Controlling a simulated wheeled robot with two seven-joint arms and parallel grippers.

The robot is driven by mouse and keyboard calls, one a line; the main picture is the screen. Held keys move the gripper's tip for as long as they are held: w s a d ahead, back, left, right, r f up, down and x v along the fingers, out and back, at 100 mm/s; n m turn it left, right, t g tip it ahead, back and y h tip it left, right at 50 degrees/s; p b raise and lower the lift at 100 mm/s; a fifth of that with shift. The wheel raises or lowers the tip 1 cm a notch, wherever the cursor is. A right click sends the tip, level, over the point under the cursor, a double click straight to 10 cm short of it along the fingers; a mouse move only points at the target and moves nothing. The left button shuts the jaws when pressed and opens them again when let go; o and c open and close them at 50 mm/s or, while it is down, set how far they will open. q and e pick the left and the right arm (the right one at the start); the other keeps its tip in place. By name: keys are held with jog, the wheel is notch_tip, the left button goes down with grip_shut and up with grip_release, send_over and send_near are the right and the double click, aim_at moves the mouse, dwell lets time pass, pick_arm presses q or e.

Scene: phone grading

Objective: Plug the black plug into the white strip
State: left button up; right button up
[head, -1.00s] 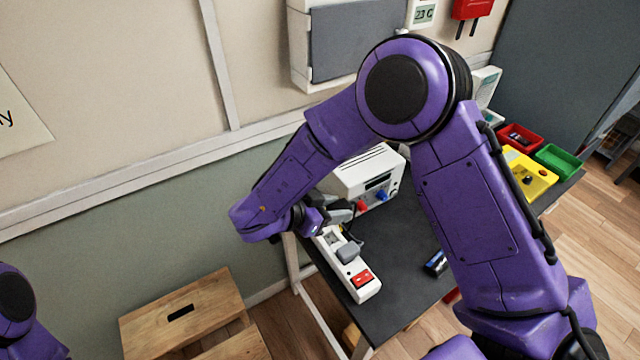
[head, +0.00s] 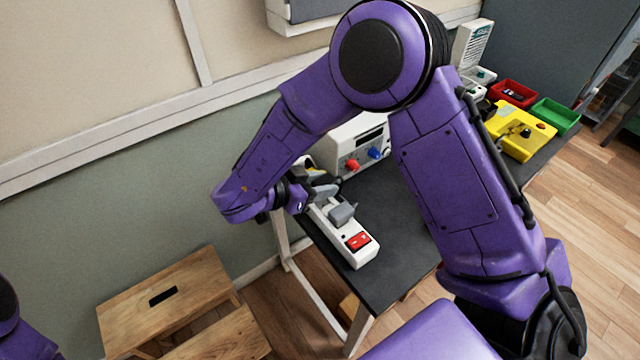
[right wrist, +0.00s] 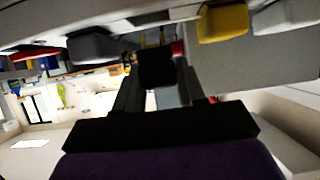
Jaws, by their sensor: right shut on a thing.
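The white strip (head: 362,257) lies along the left edge of the dark table, with a red switch (head: 358,242) at its near end. A grey plug (head: 342,213) sits in it; this also shows in the right wrist view (right wrist: 92,45). My right gripper (head: 325,188) is at the strip's far part, just beyond the grey plug. It is shut on the black plug (right wrist: 157,70), which shows between the fingers in the right wrist view. In that view the plug's front end is close to the strip; I cannot tell whether it touches. My left gripper is out of view.
A yellow plug (right wrist: 222,22) is on the other side of the black plug. A white power supply (head: 352,145) stands behind the strip. Red (head: 513,93), green (head: 557,111) and yellow (head: 520,134) containers are at the back right. A wooden stool (head: 165,300) stands left of the table.

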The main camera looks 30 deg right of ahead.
jog(key=shift+a+f+p, duration=0.1)
jog(key=shift+p, duration=0.45)
dwell(0.4)
jog(key=shift+f+b, duration=0.55)
jog(key=shift+f, duration=1.25)
dwell(1.2)
jog(key=o, duration=1.3)
jog(key=shift+f, duration=0.15)
jog(key=shift+s+a, duration=0.1)
jog(key=shift+s, duration=0.05)
jog(key=v, duration=0.7)
jog(key=b+v, duration=0.1)
jog(key=v, duration=0.2)
jog(key=shift+a+r, duration=0.1)
jog(key=shift+r, duration=0.3)
